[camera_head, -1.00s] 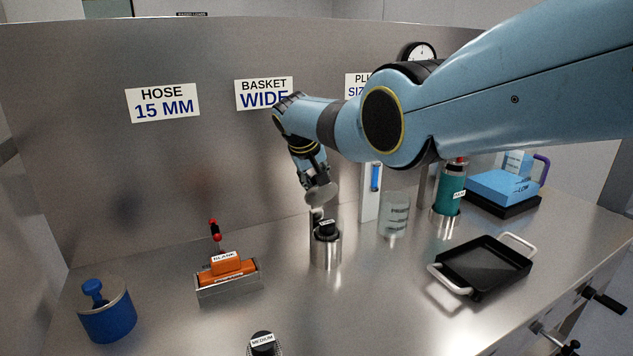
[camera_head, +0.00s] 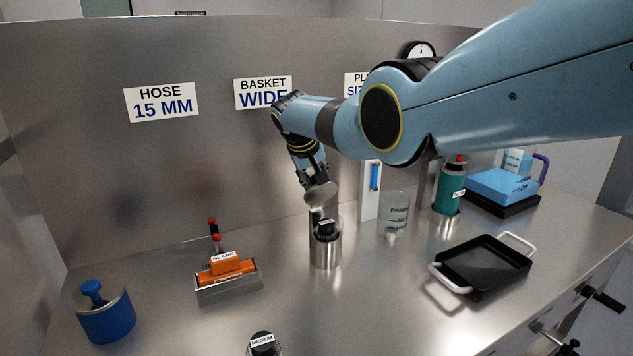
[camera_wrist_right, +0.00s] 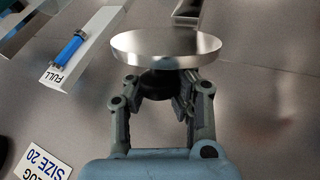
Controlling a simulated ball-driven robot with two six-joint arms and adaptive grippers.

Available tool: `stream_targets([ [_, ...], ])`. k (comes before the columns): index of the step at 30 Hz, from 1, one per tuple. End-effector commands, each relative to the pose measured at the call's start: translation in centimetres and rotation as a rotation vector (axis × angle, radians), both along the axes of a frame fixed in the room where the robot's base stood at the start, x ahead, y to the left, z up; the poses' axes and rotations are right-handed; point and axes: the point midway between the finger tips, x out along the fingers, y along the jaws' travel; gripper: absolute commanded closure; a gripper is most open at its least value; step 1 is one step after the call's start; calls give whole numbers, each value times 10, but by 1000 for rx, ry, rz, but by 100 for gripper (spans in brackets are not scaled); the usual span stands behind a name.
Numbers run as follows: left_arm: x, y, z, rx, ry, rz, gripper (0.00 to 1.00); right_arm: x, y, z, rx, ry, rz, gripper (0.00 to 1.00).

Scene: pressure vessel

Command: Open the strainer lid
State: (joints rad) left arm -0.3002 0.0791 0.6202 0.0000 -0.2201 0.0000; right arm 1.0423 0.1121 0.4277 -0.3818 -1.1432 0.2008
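A round metal lid (camera_head: 321,193) with a dark knob is held tilted by my right gripper (camera_head: 317,180), above and apart from an open metal cylinder (camera_head: 326,253) that looks like the strainer body. A black-topped insert (camera_head: 325,229) with a small label sits in the cylinder's mouth. In the right wrist view the lid (camera_wrist_right: 165,45) is a shiny disc, and the fingers of my right gripper (camera_wrist_right: 160,95) close on its dark knob (camera_wrist_right: 157,85) from both sides. My left gripper is out of view.
A clear beaker (camera_head: 393,215) and a teal bottle (camera_head: 450,188) stand right of the cylinder. A black tray (camera_head: 485,268) lies front right. An orange block in a grey holder (camera_head: 230,291), a blue pot (camera_head: 107,323) and a MEDIUM piece (camera_head: 263,343) are left and front.

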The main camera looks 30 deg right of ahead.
Motion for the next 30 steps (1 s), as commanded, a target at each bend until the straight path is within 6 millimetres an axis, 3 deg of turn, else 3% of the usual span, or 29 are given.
stream_targets([
  [1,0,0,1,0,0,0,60,9,3,14,0,-27,6,92],
  [11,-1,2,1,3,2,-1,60,6,1,9,0,-17,2,50],
  [23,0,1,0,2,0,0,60,4,3,11,-1,-14,1,50],
  [30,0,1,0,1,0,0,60,-5,13,33,1,-16,2,50],
])
